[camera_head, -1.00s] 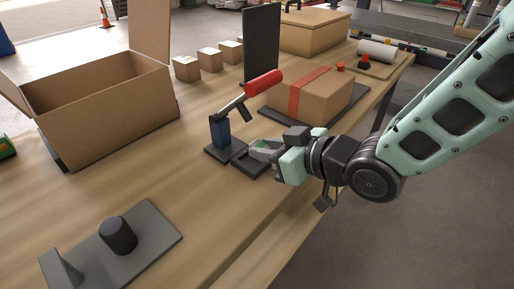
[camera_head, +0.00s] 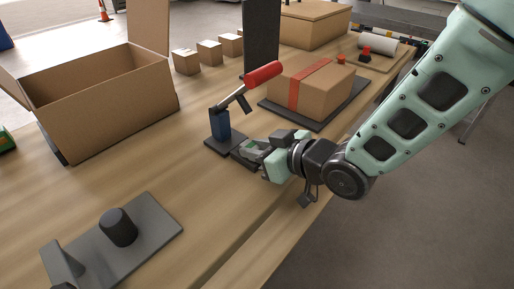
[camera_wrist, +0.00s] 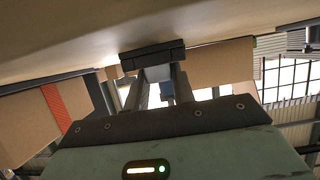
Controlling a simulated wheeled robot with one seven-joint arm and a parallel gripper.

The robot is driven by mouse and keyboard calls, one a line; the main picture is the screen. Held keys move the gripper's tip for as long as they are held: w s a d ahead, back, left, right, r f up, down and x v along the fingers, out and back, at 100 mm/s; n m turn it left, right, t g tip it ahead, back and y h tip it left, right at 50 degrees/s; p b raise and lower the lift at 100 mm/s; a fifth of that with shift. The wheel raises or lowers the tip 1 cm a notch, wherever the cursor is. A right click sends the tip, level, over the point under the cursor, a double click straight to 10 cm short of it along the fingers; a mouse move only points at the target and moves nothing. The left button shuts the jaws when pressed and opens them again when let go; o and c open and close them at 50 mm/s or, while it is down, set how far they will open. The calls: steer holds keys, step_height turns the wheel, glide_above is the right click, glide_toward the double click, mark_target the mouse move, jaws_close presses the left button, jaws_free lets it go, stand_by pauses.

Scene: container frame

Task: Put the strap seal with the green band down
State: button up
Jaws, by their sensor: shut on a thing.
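My gripper (camera_head: 254,150) is shut on the strap seal (camera_head: 249,146), a small grey piece with a little green showing between the fingertips. The fingers hide most of it. They are low over the small dark tray beside the blue post of the red-handled tool (camera_head: 221,124). I cannot tell whether the seal touches the tray. In the wrist view my gripper (camera_wrist: 153,62) has its fingertips close to the pale table surface, and the seal cannot be made out clearly.
A cardboard box with a red strap (camera_head: 318,88) lies on a dark mat behind my gripper. An open carton (camera_head: 110,105) stands at left. A grey plate (camera_head: 150,228) with a dark knob (camera_head: 118,227) lies in front. The table (camera_head: 120,180) is clear between them.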

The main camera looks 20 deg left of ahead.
steer(key=shift+s+d+f, duration=0.15)
steer(key=shift+d+f, duration=0.05)
steer(key=shift+f, duration=0.45)
steer(key=o, duration=1)
steer(key=shift+f+b, duration=0.1)
steer(key=shift+b, duration=0.2)
steer(key=shift+s, duration=0.1)
steer(key=shift+s+a, duration=0.15)
steer(key=shift+s, duration=0.05)
steer(key=shift+a+r+g+p, duration=0.1)
steer(key=shift+r+g+p, duration=0.2)
steer(key=shift+r+p, duration=0.25)
steer(key=shift+d+r, duration=0.2)
steer(key=shift+d, duration=0.05)
steer(key=v, duration=1.1)
steer(key=shift+d+r, duration=0.2)
steer(key=shift+r, duration=0.1)
steer(key=shift+w, duration=0.1)
